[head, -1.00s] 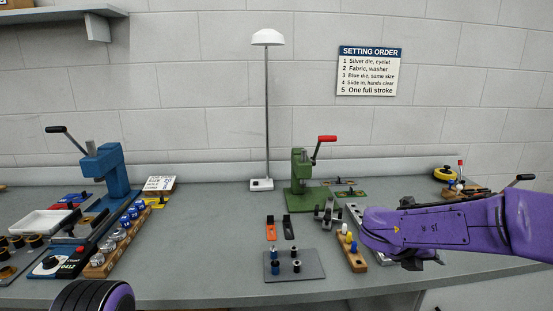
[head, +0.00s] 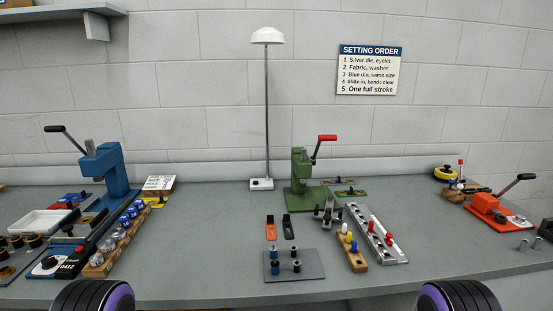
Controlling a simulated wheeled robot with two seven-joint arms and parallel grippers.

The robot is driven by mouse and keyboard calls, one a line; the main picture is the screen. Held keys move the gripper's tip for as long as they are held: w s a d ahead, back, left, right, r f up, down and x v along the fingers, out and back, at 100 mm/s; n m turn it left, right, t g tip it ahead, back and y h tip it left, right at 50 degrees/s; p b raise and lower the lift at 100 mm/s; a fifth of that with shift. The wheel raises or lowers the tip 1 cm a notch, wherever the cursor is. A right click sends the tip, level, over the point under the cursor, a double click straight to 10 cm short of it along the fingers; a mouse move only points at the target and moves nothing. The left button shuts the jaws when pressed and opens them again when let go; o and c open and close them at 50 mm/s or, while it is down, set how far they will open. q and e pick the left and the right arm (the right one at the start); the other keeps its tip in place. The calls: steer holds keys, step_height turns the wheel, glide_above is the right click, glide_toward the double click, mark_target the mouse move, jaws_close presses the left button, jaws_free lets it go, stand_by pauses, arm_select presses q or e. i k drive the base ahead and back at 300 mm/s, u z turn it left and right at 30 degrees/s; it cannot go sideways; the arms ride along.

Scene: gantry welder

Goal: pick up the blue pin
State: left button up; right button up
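A small wooden block (head: 350,256) sits right of centre near the front of the bench. It carries short pins: a yellow one (head: 348,238), a white-topped one toward the back, and a dark blue pin (head: 354,247) toward the front. The blue pin stands upright and looks free of anything touching it. Neither gripper shows; only rounded black and purple parts of my two arms show at the bottom edge, left and right, so the finger state of both is hidden.
Left of the block is a grey plate (head: 293,273) with dark and blue-banded posts. Right of it is a metal rail (head: 370,232) with red pins. Behind stand a green press (head: 301,178) and a lamp (head: 266,110). An orange-red press (head: 492,211) stands far right.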

mark_target(354, 244)
steer(key=u, duration=0.05)
steer(key=k, duration=1.1)
steer(key=z, duration=0.85)
steer(key=i, duration=1.35)
steer(key=u, duration=0.45)
